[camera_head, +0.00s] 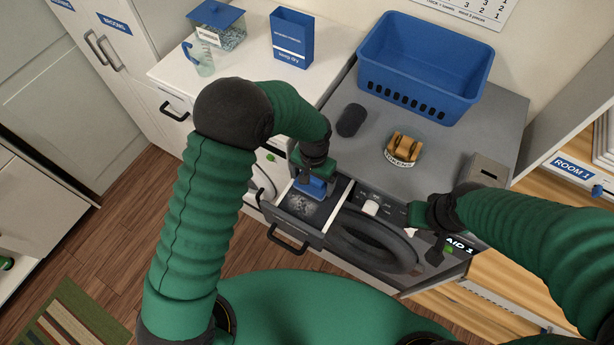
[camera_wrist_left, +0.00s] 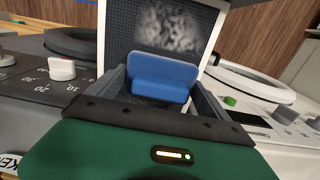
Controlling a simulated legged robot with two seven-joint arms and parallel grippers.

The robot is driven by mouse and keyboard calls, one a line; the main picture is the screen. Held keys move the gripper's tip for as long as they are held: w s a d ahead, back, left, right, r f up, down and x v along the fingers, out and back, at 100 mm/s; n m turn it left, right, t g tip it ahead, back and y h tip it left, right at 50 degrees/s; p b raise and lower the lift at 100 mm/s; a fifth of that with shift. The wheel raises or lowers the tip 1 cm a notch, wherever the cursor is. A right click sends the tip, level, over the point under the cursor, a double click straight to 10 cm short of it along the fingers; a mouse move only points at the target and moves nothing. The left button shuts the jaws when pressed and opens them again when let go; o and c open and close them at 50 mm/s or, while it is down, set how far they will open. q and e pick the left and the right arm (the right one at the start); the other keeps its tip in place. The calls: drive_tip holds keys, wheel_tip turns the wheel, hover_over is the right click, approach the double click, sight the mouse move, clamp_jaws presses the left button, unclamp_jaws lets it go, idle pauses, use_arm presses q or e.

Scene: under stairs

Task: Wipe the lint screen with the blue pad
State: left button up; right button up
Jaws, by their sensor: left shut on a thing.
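My left gripper (camera_head: 312,180) is shut on the blue pad (camera_head: 315,188), over the back part of the lint screen. In the left wrist view the blue pad (camera_wrist_left: 163,76) sits between the two grey fingers. The lint screen (camera_head: 303,208) is a dark mesh in a white frame, in an opened drawer at the machine's front; a grey patch of lint covers much of it. The lint shows past the pad in the left wrist view (camera_wrist_left: 168,28). I cannot tell whether the pad touches the mesh. My right gripper (camera_head: 434,236) is near the machine's front panel; its fingers are unclear.
On the grey machine top stand a blue basket (camera_head: 418,70), a dark cylinder (camera_head: 351,120), a tokens holder (camera_head: 403,150) and a grey box (camera_head: 482,172). A blue box (camera_head: 291,38) and a lidded tub (camera_head: 217,27) stand on the white counter. A round door (camera_head: 373,243) is below.

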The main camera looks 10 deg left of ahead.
sight(324, 188)
use_arm(q)
drive_tip(key=shift+s+d, duration=0.35)
drive_tip(key=shift+d, duration=0.55)
drive_tip(key=shift+s+d, duration=0.35)
drive_tip(key=shift+d, duration=0.5)
drive_tip(key=shift+w+d+f, duration=0.1)
drive_tip(key=shift+w+d, duration=0.15)
drive_tip(key=shift+w, duration=0.25)
drive_tip(key=shift+w+d+b, duration=0.2)
drive_tip(key=shift+w+b, duration=0.2)
drive_tip(key=shift+w, duration=0.3)
drive_tip(key=shift+a, duration=0.15)
drive_tip(key=shift+w+a, duration=0.15)
drive_tip(key=shift+a, duration=0.15)
drive_tip(key=shift+w+a+r, duration=0.15)
drive_tip(key=shift+w+a, duration=0.15)
drive_tip(key=shift+a, duration=0.3)
drive_tip(key=shift+w+a+r, duration=0.1)
drive_tip(key=shift+w+a, duration=0.2)
drive_tip(key=shift+a, duration=0.3)
drive_tip(key=shift+w+a, duration=0.3)
drive_tip(key=shift+a, duration=0.5)
drive_tip(key=shift+w+a, duration=0.25)
drive_tip(key=shift+a, duration=0.5)
drive_tip(key=shift+w+a, duration=0.3)
drive_tip(key=shift+a, duration=0.5)
drive_tip(key=shift+r+p, duration=0.1)
drive_tip(key=shift+p, duration=0.2)
